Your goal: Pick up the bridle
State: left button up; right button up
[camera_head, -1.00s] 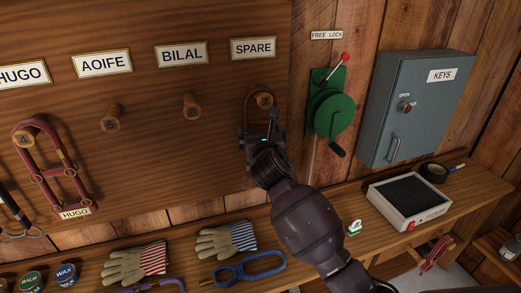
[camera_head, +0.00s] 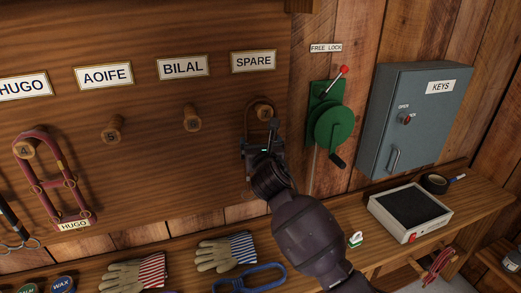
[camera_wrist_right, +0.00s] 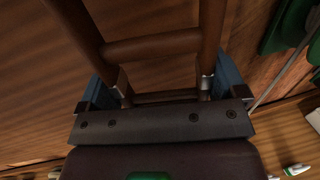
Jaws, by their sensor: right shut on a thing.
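A brown bridle (camera_head: 247,112) hangs in a loop around the wooden peg (camera_head: 264,113) below the SPARE label (camera_head: 254,61). My right gripper (camera_head: 262,148) is shut on the bridle just below that peg. In the right wrist view the brown bridle (camera_wrist_right: 152,46) shows as two straps joined by a crossbar, with the right gripper's fingers (camera_wrist_right: 165,97) on either side of the straps. The gripper and wrist hide the bridle's lower part in the head view. My left gripper is not in view.
A red bridle (camera_head: 66,183) tagged HUGO hangs at left; the two pegs between are bare. A green crank lock (camera_head: 334,125) and grey key cabinet (camera_head: 414,115) are to the right. The bench below holds gloves (camera_head: 228,252), a blue loop (camera_head: 250,277) and a black-topped box (camera_head: 410,208).

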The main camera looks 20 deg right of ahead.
aim_at(261, 134)
jog(key=shift+r, duration=0.65)
notch_tip(261, 134, up, 2)
jog(key=shift+r, duration=0.15)
jog(key=s+a, duration=0.3)
jog(key=s, duration=1.4)
jog(key=shift+s+f, duration=0.25)
jog(key=shift+s, duration=0.15)
